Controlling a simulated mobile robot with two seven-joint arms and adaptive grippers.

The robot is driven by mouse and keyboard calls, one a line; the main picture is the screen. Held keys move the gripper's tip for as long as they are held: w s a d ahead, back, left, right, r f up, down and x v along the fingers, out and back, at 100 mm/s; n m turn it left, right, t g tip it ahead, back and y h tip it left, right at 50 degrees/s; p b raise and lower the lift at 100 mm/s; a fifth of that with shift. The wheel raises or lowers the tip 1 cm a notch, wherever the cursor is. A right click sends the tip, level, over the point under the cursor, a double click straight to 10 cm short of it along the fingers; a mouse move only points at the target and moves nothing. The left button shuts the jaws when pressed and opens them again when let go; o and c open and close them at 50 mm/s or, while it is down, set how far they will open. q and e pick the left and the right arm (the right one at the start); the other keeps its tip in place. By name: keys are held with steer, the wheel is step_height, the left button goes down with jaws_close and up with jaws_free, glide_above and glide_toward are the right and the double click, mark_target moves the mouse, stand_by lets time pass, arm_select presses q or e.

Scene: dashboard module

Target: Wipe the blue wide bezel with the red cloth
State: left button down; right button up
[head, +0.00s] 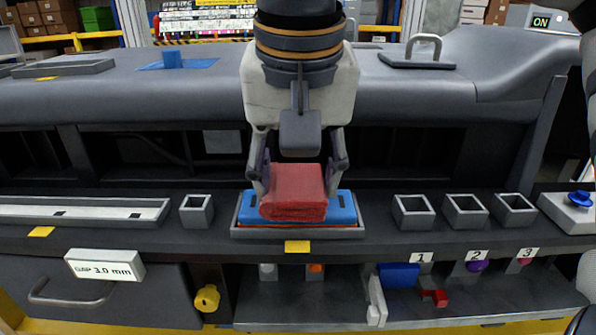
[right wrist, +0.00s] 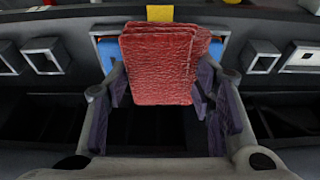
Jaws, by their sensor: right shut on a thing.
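My right gripper (head: 299,185) points down over the shelf, its fingers on either side of a folded red cloth (head: 295,192). The cloth also shows between the fingers in the right wrist view (right wrist: 160,65). The blue wide bezel (head: 344,208) lies flat in a grey frame directly beneath. Its left and right ends stick out past the cloth, and its middle is hidden. The blue ends show too in the right wrist view (right wrist: 107,56). The cloth looks low on the bezel, but I cannot tell for sure whether they touch. My left gripper is not in view.
A small square grey frame (head: 197,212) stands left of the bezel, and several more stand right of it, the nearest close by (head: 413,212). A grey dashboard (head: 420,95) rises behind. A lower shelf (head: 300,308) holds small coloured parts.

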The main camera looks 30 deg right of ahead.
mark_target(298, 165)
steer(key=shift+f, duration=1.05)
steer(key=shift+w+d+r, duration=0.1)
steer(key=shift+w+d, duration=0.45)
steer(key=shift+w, duration=0.3)
steer(key=shift+w+d, duration=0.5)
steer(key=shift+w, duration=0.35)
steer(key=shift+s+a+f, duration=0.15)
steer(key=shift+s+a, duration=0.4)
steer(key=shift+s, duration=0.35)
steer(key=shift+s+a+f, duration=0.15)
steer(key=shift+s+a, duration=0.35)
steer(key=shift+s, duration=0.35)
steer(key=shift+r, duration=3.1)
steer(key=shift+r, duration=1.55)
